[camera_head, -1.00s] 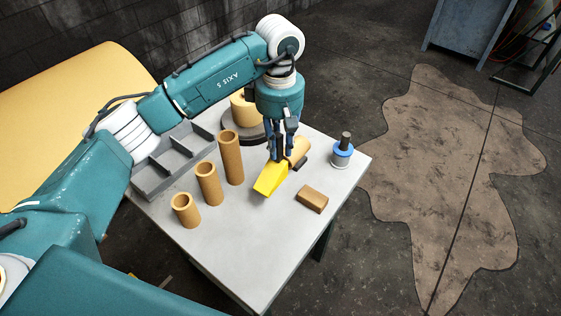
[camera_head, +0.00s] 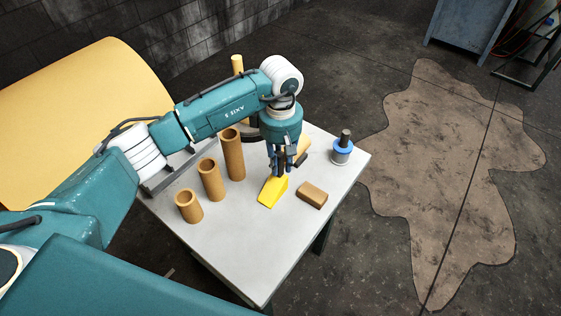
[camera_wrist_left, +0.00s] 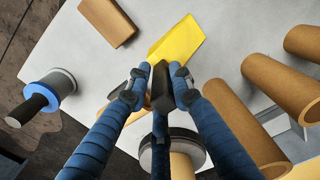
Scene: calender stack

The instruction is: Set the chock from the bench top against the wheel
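The chock, a yellow wedge (camera_head: 271,193), is at the middle of the grey bench top (camera_head: 230,235). It also shows at the top of the left wrist view (camera_wrist_left: 178,42). My left gripper (camera_head: 279,168) points down at the chock's far end, its blue fingers drawn close together and seemingly shut on it. In the left wrist view the fingertips (camera_wrist_left: 159,86) are at the chock's near edge, with a dark block between them. Whether the chock touches the bench is unclear. I cannot make out a wheel. My right gripper is not in view.
Several tan tubes (camera_head: 233,155) stand left of the chock. A tan block (camera_head: 313,195) lies just right of it, and a blue-rimmed spool (camera_head: 342,150) stands at the right corner. A large yellow roll (camera_head: 80,110) is behind left. The bench's front is clear.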

